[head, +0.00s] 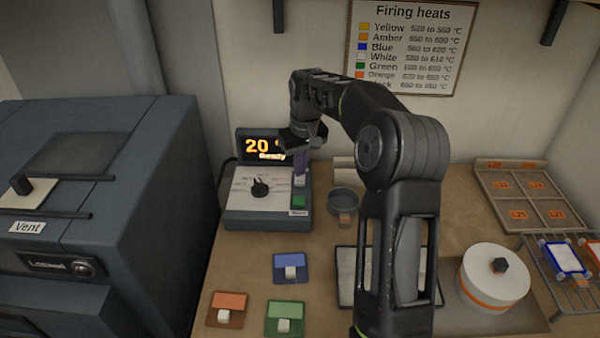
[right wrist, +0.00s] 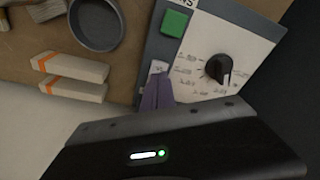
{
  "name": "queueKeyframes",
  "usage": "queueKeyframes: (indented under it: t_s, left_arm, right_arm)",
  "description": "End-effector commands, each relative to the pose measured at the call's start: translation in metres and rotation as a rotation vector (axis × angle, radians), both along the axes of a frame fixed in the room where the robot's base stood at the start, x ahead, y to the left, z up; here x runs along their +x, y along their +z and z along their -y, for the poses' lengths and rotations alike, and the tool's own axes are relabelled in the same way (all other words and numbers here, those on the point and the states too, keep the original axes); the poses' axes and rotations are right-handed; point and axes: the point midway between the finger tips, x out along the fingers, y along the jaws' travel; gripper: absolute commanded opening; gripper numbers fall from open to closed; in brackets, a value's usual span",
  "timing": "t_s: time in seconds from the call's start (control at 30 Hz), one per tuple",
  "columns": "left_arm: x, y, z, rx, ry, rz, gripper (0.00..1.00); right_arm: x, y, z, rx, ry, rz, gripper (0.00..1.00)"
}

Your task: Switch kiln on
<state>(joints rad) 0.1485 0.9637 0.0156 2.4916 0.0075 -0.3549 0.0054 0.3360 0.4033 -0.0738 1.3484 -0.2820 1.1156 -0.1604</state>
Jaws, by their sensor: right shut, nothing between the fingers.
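The kiln (head: 130,150) is the big dark box at the left in the head view, with a label reading "Locked". Its control box (head: 245,211) stands on the bench, with a black dial (head: 260,187), a green button (head: 299,201) and a display (head: 262,148) reading "20" and "Ready". A small white switch (head: 300,180) sits behind the green button; it also shows in the right wrist view (right wrist: 158,68). My right gripper (head: 302,166) is shut and empty, its purple fingertips (right wrist: 153,98) at the switch. I cannot tell whether they touch it. My left gripper is not in view.
A round grey bowl (head: 343,202) stands right of the control box. Blue (head: 287,265), orange (head: 228,306) and green (head: 285,315) cards with white blocks lie in front. A white round pot (head: 494,278) and wire rack (head: 568,285) stand at the right.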

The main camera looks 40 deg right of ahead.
Motion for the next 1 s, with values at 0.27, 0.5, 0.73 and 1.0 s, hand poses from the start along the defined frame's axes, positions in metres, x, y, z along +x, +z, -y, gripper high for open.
queueKeyframes:
  t_s: [0.27,0.5,0.73,1.0]
  left_arm:
    - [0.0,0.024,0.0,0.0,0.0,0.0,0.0]
    - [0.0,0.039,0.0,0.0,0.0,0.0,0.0]
    - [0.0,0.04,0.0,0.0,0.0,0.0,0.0]
    - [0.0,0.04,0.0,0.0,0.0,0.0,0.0]
  right_arm:
    - [0.0,0.029,0.0,0.0,0.0,0.001,0.0]
    - [0.0,0.048,0.0,0.0,-0.001,0.0,0.0]
    - [0.0,0.05,0.0,0.0,-0.001,0.0,0.0]
    - [0.0,0.049,0.0,0.0,0.0,0.0,0.0]
